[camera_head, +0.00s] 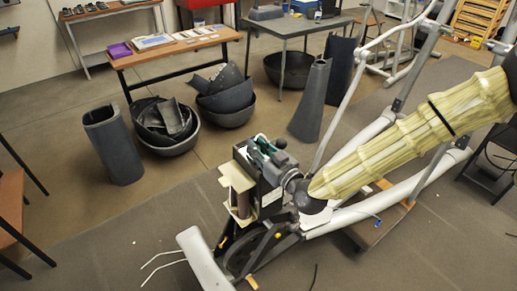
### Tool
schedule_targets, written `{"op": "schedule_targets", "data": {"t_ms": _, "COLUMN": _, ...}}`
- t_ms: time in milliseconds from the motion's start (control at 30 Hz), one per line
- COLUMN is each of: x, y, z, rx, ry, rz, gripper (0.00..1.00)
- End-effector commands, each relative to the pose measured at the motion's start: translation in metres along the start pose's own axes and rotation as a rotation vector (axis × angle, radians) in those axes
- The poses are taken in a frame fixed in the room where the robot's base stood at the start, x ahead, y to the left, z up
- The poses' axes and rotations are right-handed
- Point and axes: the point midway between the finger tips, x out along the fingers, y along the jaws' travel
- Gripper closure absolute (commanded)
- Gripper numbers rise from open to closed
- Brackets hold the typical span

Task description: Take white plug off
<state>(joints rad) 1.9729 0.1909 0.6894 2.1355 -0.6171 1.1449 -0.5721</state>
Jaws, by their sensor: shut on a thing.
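The elliptical machine's dark drive unit, with its flywheel (243,250), stands low in the middle of the view. My arm, in a pale yellow sleeve, comes in from the upper right. My gripper (258,157) is at the top of the drive unit, among dark and green parts. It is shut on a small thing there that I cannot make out. The fingertips are small and partly hidden by the wrist and the machine. I cannot pick out the white plug for certain, nor tell whether it is still seated.
A white tube foot (201,259) and thin pale wires (163,262) lie at the front left. Grey bins (113,145) and bowls (166,127) stand behind. A wooden table (175,48) and a grey table (297,24) are at the back. The carpet left of the machine is mostly clear.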

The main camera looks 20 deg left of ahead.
Motion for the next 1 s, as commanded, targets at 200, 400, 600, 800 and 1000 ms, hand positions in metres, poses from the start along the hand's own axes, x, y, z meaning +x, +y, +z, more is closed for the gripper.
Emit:
{"op": "schedule_targets", "data": {"t_ms": 200, "x": 0.000, "y": 0.000, "z": -0.012, "rx": -0.001, "ry": 0.001, "rz": 0.000, "gripper": 1.00}}
{"op": "schedule_targets", "data": {"t_ms": 400, "x": 0.000, "y": 0.000, "z": -0.021, "rx": 0.000, "ry": 0.001, "rz": 0.000, "gripper": 1.00}}
{"op": "schedule_targets", "data": {"t_ms": 600, "x": 0.000, "y": 0.000, "z": -0.030, "rx": 0.000, "ry": 0.001, "rz": -0.001, "gripper": 1.00}}
{"op": "schedule_targets", "data": {"t_ms": 800, "x": 0.000, "y": 0.000, "z": -0.039, "rx": -0.001, "ry": 0.001, "rz": -0.001, "gripper": 1.00}}
{"op": "schedule_targets", "data": {"t_ms": 1000, "x": 0.000, "y": 0.000, "z": -0.048, "rx": 0.000, "ry": 0.000, "rz": -0.001, "gripper": 1.00}}
